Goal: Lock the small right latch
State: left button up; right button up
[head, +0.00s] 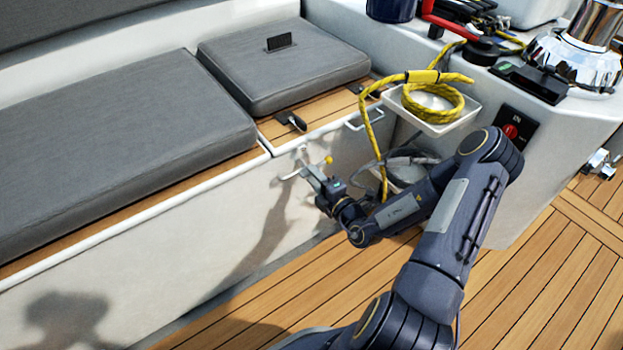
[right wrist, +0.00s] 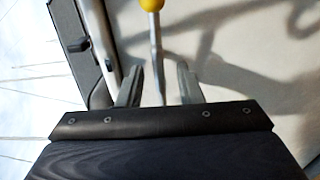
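A small metal latch lever with a yellow knob (head: 328,160) is at the white front wall of the seat locker. In the right wrist view its thin rod (right wrist: 157,70) runs between my fingers, with the yellow knob (right wrist: 152,4) at the top edge. My right gripper (head: 305,168) is beside it, its fingers (right wrist: 160,85) open with a gap on both sides of the rod. The latch's base is hidden or too small to make out. My left gripper is not in view.
Black fittings (head: 290,121) (head: 367,89) sit on the wooden seat edge below the grey cushion (head: 283,65). A white tray (head: 437,128) holds yellow rope (head: 432,97), which hangs beside my arm. The wooden floor (head: 540,290) is clear.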

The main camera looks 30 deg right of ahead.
jog(key=shift+w, duration=0.6)
jog(key=shift+c, duration=0.2)
grip_shut()
